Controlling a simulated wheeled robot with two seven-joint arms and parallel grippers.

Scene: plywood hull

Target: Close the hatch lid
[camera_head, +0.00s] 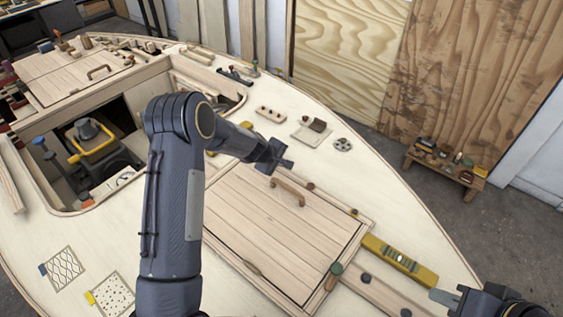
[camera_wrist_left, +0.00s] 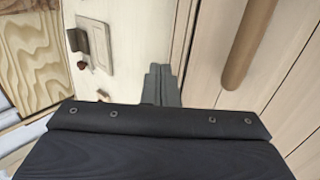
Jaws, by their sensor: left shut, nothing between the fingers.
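The hatch lid (camera_head: 265,235) is a pale planked panel with a curved wooden handle (camera_head: 287,192) near its far edge. It lies about flat within its wooden frame, with a thin dark line along its edges. I cannot tell if it is fully seated. My left gripper (camera_head: 275,158) is shut and empty, just beyond the lid's far edge near the handle. In the left wrist view its fingers (camera_wrist_left: 160,85) are together, and the handle (camera_wrist_left: 250,42) is to their right, apart from them. My right gripper (camera_head: 446,297) is at the lower right corner, partly cut off.
An open cockpit (camera_head: 95,150) with a yellow-handled tool is left of my left arm. A yellow spirit level (camera_head: 400,260) lies right of the lid. A wooden block (camera_head: 270,113) and a small tray (camera_head: 311,132) sit beyond it. A low bench (camera_head: 445,167) stands on the floor.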

